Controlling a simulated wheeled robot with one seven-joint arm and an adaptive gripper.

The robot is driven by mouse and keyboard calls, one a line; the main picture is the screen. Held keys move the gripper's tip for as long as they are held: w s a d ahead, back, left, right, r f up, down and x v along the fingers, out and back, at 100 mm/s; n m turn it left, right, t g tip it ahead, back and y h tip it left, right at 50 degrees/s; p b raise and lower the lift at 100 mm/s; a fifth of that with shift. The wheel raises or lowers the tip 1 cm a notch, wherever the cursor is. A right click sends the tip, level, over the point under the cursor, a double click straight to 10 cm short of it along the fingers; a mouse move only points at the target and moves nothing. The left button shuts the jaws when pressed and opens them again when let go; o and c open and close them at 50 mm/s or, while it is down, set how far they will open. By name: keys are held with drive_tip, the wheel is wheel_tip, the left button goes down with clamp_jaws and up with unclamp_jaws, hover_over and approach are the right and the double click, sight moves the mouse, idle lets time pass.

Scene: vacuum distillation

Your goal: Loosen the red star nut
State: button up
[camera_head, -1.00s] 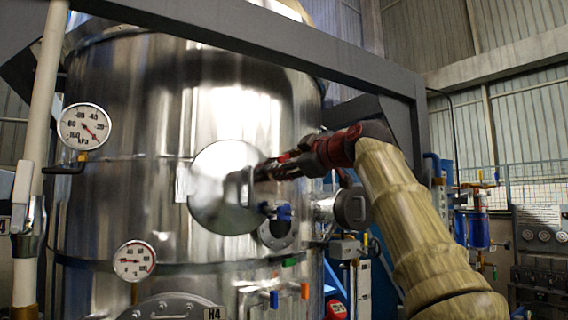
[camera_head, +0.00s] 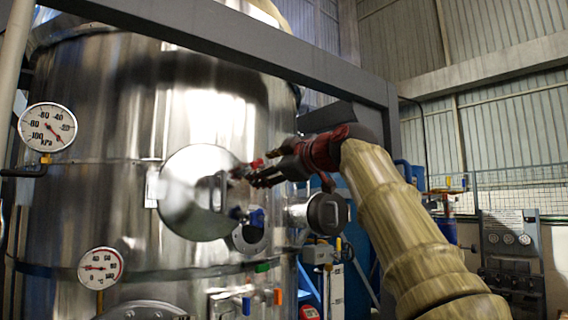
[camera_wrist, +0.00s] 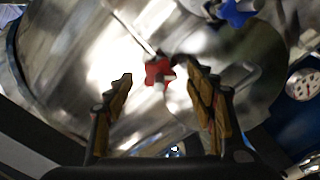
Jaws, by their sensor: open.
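The red star nut (camera_wrist: 157,71) shows in the wrist view, in front of the shiny metal hatch, on a pale stem. My gripper (camera_wrist: 158,84) is open, with one finger on each side of the nut in the picture. I see no clear contact, and the depth between fingers and nut is hard to judge. In the head view my gripper (camera_head: 243,176) is at the right edge of the round hatch cover (camera_head: 186,205). A small red spot there is too blurred to identify surely as the nut.
A blue star nut (camera_wrist: 235,12) shows at the top of the wrist view. The large steel tank (camera_head: 105,190) carries two gauges (camera_head: 47,127) (camera_head: 100,268). A round flanged port (camera_head: 327,213) sticks out below my arm. A grey beam (camera_head: 250,50) crosses above.

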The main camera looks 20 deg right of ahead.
drive_tip(key=v, duration=0.9)
drive_tip(key=shift+w, duration=0.1)
